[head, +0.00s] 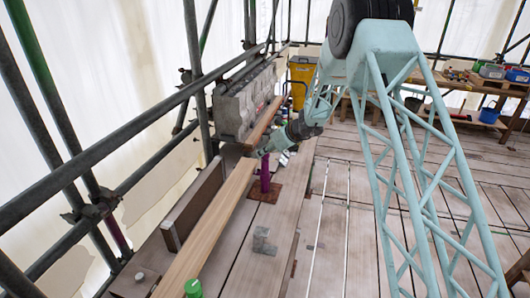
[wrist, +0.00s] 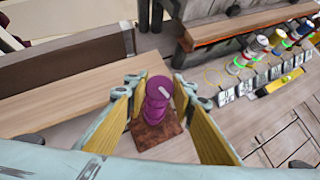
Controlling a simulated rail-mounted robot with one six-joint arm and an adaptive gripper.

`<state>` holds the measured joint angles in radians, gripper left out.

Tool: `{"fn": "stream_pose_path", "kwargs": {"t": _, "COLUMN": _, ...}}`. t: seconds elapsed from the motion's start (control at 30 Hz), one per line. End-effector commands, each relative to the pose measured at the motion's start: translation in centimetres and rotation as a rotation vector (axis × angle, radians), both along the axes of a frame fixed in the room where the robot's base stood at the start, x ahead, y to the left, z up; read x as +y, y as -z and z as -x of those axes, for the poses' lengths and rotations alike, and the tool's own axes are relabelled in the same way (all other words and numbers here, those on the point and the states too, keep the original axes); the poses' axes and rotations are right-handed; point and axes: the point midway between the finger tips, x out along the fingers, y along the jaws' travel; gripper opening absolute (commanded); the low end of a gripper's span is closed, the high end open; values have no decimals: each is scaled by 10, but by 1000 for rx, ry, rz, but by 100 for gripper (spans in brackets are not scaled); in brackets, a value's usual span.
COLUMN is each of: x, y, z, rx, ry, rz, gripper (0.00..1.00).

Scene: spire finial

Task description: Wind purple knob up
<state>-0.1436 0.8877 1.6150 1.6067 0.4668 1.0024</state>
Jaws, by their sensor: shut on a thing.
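The purple knob (head: 265,178) stands upright on a square rust-brown plate (head: 292,192) on the boards. In the wrist view the knob (wrist: 158,88) shows a pale mark on its top, and the plate (wrist: 152,138) lies beneath it. My gripper (head: 264,154) is at the knob's upper part. In the wrist view its two yellow-padded fingers (wrist: 157,86) stand on either side of the knob, shut on it. The exact contact spots are hard to make out.
A long light plank (head: 208,235) and a dark framed board (head: 193,205) lie left of the knob. Cans (wrist: 256,45) and labelled blocks stand to the right in the wrist view. Scaffold rails run along the left.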

Motion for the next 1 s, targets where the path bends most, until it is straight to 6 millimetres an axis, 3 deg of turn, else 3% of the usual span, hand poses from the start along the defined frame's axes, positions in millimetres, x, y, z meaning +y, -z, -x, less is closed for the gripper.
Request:
{"fn": "stream_pose_path", "kwargs": {"t": 0.43, "x": -1, "y": -2, "z": -1, "rx": 0, "ry": -139, "rz": 0, "gripper": 12}}
{"fn": "stream_pose_path", "kwargs": {"t": 1.0, "x": 0, "y": -1, "z": -1, "rx": 0, "ry": -491, "rz": 0, "gripper": 12}}
